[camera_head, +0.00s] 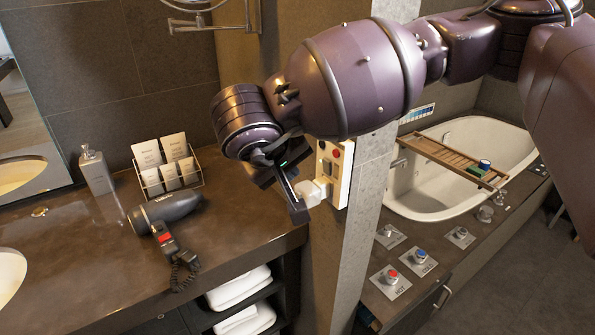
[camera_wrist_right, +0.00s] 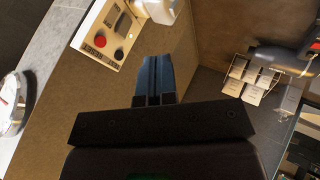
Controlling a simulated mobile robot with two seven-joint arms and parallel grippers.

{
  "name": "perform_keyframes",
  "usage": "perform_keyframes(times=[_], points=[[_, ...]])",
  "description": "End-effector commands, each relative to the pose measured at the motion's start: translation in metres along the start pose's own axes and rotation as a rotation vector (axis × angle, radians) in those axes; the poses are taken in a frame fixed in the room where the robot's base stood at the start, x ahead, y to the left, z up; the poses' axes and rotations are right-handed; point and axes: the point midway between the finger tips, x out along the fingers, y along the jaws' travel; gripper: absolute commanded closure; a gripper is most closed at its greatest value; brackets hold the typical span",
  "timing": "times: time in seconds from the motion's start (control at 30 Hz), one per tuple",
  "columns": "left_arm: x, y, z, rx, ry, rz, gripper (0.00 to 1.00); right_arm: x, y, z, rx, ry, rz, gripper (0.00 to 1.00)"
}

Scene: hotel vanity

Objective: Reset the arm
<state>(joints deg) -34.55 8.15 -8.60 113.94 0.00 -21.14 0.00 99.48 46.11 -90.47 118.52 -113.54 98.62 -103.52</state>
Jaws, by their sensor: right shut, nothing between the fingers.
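My right arm reaches in from the right in the head view. My right gripper (camera_head: 296,205) is beside the wall panel at the end of the counter. Its two dark fingers are together and empty in the right wrist view (camera_wrist_right: 153,78). A white plug-like block (camera_head: 311,192) sticks out from the cream wall panel (camera_head: 342,187), close to the fingertips. In the wrist view the block (camera_wrist_right: 156,8) and panel (camera_wrist_right: 91,48) lie beyond the fingers, with a visible gap. My left gripper is not in view.
A black hair dryer (camera_head: 170,206) with a coiled cord lies on the dark counter (camera_head: 232,222). A soap bottle (camera_head: 96,172) and a card rack (camera_head: 171,186) stand behind it. The bathtub (camera_head: 440,203) with a wooden tray (camera_head: 445,157) is right of the pillar (camera_head: 368,180).

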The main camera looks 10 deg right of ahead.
Motion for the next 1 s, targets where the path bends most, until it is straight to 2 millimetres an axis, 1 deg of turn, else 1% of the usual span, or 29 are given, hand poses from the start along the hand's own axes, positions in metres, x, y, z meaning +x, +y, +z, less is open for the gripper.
perform_keyframes(times=[0.03,0.17,0.27,0.37,0.43,0.5,0.57,0.6,0.7,0.8,0.9,1.0], points=[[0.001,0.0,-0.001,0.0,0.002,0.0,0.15,-0.005,-0.001,0.0,-0.001,0.001,-0.001,1.0],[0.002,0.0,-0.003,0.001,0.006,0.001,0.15,-0.01,-0.003,0.002,0.001,-0.007,-0.007,1.0],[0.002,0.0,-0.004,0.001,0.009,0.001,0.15,-0.007,-0.017,0.011,0.015,-0.045,-0.062,1.0],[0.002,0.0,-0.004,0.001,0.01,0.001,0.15,-0.001,-0.046,0.03,0.052,-0.132,-0.179,1.0],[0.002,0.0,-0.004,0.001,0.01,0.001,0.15,0.001,-0.073,0.048,0.095,-0.223,-0.287,1.0],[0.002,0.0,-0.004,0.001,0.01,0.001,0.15,-0.001,-0.1,0.068,0.148,-0.33,-0.401,1.0],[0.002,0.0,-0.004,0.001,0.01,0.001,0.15,-0.005,-0.121,0.082,0.199,-0.425,-0.494,1.0],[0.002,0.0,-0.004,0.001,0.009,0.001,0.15,-0.009,-0.135,0.092,0.234,-0.493,-0.553,1.0],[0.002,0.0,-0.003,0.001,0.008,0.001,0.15,-0.024,-0.164,0.113,0.33,-0.671,-0.691,1.0],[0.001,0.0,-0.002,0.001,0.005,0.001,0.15,-0.044,-0.188,0.128,0.434,-0.863,-0.816,1.0],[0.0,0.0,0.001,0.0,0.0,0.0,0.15,-0.065,-0.206,0.137,0.544,-1.067,-0.924,1.0],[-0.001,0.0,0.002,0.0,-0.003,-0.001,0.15,-0.085,-0.218,0.14,0.659,-1.286,-1.016,1.0]])
